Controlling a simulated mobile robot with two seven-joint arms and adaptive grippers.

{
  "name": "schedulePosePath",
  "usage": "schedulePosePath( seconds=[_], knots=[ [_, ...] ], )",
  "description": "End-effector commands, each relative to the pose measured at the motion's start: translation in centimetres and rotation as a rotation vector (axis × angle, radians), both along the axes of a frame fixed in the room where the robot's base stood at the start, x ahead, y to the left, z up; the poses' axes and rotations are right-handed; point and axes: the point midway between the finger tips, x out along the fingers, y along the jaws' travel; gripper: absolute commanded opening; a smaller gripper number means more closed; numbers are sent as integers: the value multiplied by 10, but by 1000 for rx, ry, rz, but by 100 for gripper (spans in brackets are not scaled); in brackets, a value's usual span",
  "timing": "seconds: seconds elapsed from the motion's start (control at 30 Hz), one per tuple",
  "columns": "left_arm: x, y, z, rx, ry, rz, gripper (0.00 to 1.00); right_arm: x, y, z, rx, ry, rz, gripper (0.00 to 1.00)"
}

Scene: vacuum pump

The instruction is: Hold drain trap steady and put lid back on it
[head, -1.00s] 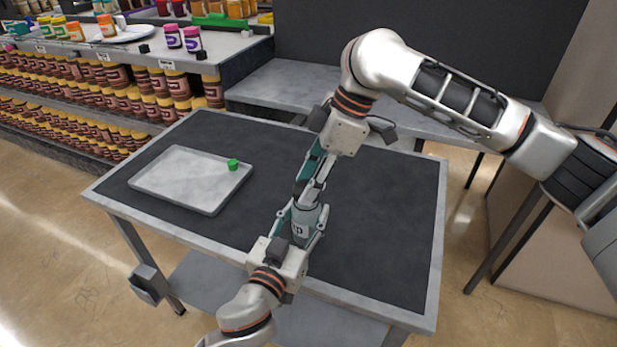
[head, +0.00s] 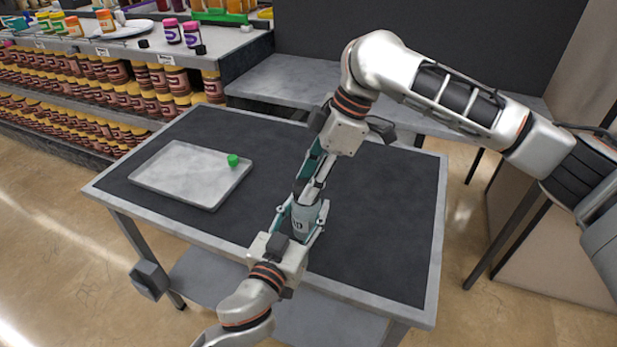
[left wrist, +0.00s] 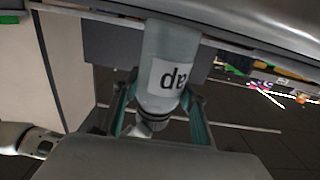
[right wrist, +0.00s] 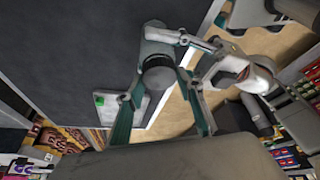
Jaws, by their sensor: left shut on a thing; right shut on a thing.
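The drain trap, a grey-blue bottle-like cylinder (head: 305,218) with a white label, stands between my two grippers over the table's front part. In the left wrist view it (left wrist: 168,45) appears inverted, with its dark capped end low in the picture. My left gripper (head: 298,222) is shut around its body. My right gripper (head: 309,190) reaches down from above and is shut on the dark round lid (right wrist: 160,76). The lid sits at the trap's upper end and seems to touch it; I cannot tell whether it is fully seated. The fingers hide part of the join.
A metal tray (head: 175,180) with a small green object (head: 233,160) near its right edge lies on the left of the dark-topped table (head: 385,230). The right part of the tabletop is clear. Shelves of jars (head: 150,80) stand behind left, and a grey bench (head: 285,80) behind.

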Motion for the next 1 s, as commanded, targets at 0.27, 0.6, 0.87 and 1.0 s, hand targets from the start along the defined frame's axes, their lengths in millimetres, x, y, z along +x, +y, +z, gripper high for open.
schedulePosePath(
  seconds=[0.27,0.6,0.87,1.0],
  knots=[
    [0,0,1,0,-1,0,0,0,-1,0,-7,-4,-97,30],
    [0,0,0,0,-1,0,0,-2,0,0,-6,-9,-595,30],
    [0,0,0,0,0,0,0,-4,3,0,-5,-7,-948,30],
    [0,0,0,0,0,0,0,-5,4,0,-5,-6,-1138,30]
  ],
)
